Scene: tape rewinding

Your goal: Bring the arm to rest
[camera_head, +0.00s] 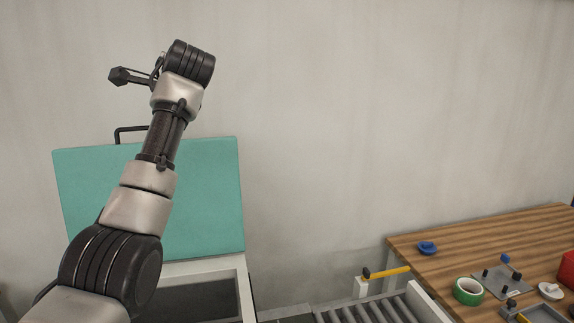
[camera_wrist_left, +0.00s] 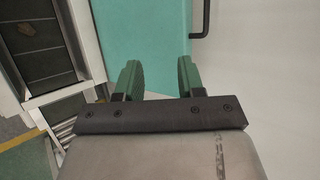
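My left arm (camera_head: 140,212) rises from the lower left of the head view, bent upward in front of the wall. Its wrist (camera_head: 190,62) is high up, above the teal panel. The fingers cannot be made out in the head view. In the left wrist view my left gripper (camera_wrist_left: 157,72) shows two green fingers standing apart, with nothing between them. The teal panel (camera_wrist_left: 155,35) lies beyond the fingers there. My right arm and gripper are in neither view.
The teal panel (camera_head: 215,190) stands upright behind my arm, with a black handle (camera_head: 128,130) on top. A roller conveyor (camera_head: 375,308) lies at the bottom centre. A wooden table (camera_head: 490,232) at right holds green tape (camera_head: 468,291) and small tools. The wall area between is clear.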

